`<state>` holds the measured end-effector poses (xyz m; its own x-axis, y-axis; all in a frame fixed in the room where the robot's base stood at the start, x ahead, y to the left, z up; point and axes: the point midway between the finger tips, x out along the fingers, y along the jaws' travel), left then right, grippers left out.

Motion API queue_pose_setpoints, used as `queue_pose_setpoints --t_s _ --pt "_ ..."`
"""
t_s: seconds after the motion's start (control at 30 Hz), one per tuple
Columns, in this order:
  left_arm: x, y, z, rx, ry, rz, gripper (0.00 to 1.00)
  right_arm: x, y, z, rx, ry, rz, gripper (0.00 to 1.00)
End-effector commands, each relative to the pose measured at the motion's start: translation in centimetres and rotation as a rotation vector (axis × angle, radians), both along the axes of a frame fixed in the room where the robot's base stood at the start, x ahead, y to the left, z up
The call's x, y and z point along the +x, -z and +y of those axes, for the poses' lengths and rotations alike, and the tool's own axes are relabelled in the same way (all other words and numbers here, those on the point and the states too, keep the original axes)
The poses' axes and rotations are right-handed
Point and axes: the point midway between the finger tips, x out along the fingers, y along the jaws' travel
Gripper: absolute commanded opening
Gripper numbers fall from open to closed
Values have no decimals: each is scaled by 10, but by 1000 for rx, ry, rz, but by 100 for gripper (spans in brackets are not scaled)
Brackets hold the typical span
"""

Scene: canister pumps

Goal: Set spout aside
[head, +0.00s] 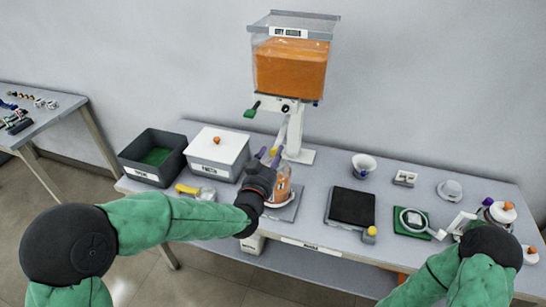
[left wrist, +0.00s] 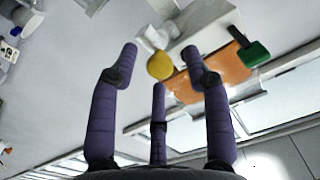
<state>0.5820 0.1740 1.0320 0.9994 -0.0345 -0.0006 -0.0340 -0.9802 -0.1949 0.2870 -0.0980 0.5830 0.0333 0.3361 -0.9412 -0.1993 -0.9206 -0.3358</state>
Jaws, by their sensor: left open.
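My left gripper (head: 269,157) is open, its purple fingers spread and pointing up in front of the dispenser. In the left wrist view its fingers (left wrist: 160,75) stand apart, with a yellow rounded piece (left wrist: 159,65) seen between them, just beyond the tips. I cannot tell whether they touch it. A white part (left wrist: 190,32) lies behind the yellow piece. I cannot tell which piece is the spout. An orange-filled bottle (head: 283,188) stands on a grey pad (head: 287,212), partly hidden by my left gripper. My right gripper (head: 476,219) is mostly hidden by its own arm.
The dispenser's orange hopper (head: 291,70) rises at the back, with a green handle (head: 251,112). A dark bin (head: 150,160) and a white-lidded box (head: 217,150) stand left. A black-topped scale (head: 352,207), green mat (head: 408,232) and white cup (head: 363,165) are right.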

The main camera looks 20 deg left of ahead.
Motion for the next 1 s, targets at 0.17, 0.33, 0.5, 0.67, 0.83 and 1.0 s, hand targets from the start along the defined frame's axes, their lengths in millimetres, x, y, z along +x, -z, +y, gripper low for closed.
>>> queue_pose_setpoints --t_s 0.17,0.33,0.5,0.67,0.83,1.0 --pt "10 0 0 0 -1 -1 49 0 3 0 0 0 0 40" --pt "11 -1 0 0 0 -1 49 0 2 0 0 0 0 40" --pt "11 -1 0 0 0 -1 32 0 2 0 0 0 0 40" --pt "11 -1 0 0 0 -1 0 0 2 0 0 0 0 40" --pt "11 -1 -1 0 0 -2 0 0 2 0 0 0 0 40" --pt "14 -1 -11 -1 2 -2 0 0 0 0 0 0 0 40"
